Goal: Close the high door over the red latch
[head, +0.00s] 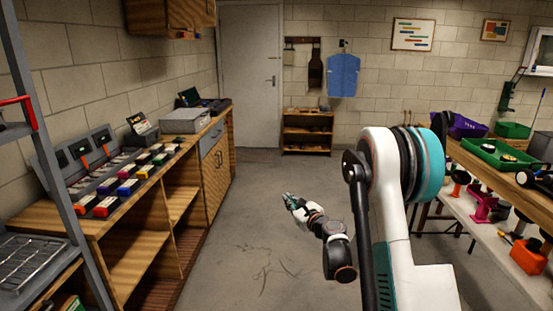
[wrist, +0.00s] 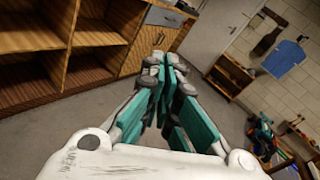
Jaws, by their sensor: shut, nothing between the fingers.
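A wooden wall cabinet (head: 170,16) hangs high at the top left of the head view, cut off by the picture's top edge. I cannot tell whether its door is open or shut. I see no part that is clearly a red latch; a red bar (head: 18,112) shows on the metal rack at the left edge. My gripper (head: 288,199) is over the open floor in the middle of the head view, well below and apart from the wall cabinet. In the wrist view my gripper (wrist: 168,58) has its teal fingers drawn together, with nothing between them.
A long wooden counter (head: 190,150) with open shelves runs along the left wall, carrying several coloured boxes and a grey case (head: 186,120). A workbench (head: 520,190) with trays stands at the right. A low shelf (head: 308,132) stands at the back. The floor (head: 250,240) between is clear.

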